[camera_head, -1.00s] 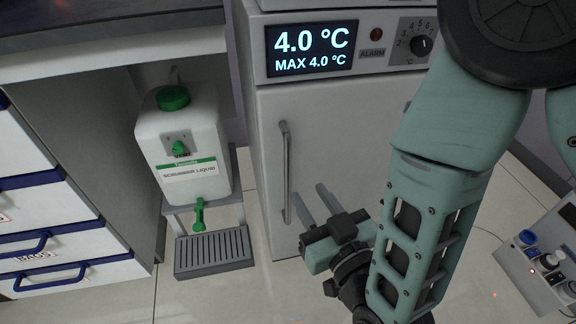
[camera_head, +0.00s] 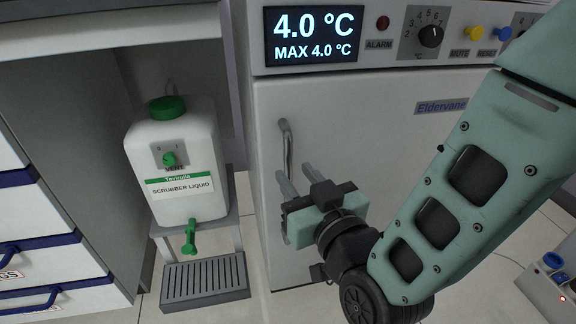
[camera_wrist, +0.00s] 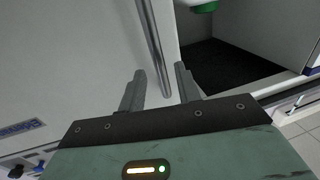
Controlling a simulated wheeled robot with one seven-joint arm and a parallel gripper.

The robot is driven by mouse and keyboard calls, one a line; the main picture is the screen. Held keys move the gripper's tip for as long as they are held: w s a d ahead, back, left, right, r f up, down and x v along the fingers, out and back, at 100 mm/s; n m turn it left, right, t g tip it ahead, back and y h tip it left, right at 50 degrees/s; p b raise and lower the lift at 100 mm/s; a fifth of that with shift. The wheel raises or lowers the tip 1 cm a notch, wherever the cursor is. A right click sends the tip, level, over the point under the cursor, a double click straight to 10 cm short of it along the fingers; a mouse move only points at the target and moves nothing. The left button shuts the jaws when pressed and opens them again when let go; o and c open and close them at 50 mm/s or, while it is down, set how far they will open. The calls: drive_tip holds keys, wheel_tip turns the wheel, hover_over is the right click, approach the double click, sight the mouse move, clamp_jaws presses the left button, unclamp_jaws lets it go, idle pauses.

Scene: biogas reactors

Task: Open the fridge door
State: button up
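The fridge (camera_head: 370,120) has a closed light grey door with a vertical metal bar handle (camera_head: 287,145) near its left edge. My gripper (camera_head: 293,170) is in front of the handle's lower part, with its two fingers pointing at the door. In the wrist view the fingers of my gripper (camera_wrist: 161,72) are open and apart. The handle (camera_wrist: 153,45) runs between the fingertips there, and the fingers are not closed on it. Whether either finger touches the bar I cannot tell. My gripper hides the lower end of the handle in the head view.
A white scrubber liquid container (camera_head: 175,160) with green cap and tap stands left of the fridge, above a grey drip grate (camera_head: 205,280). Drawers with blue handles (camera_head: 35,305) are at far left. A device (camera_head: 552,280) with knobs sits at lower right.

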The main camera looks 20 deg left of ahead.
sight(290, 168)
drive_tip(key=shift+x, duration=2.15)
drive_tip(key=shift+c, duration=0.3)
clamp_jaws()
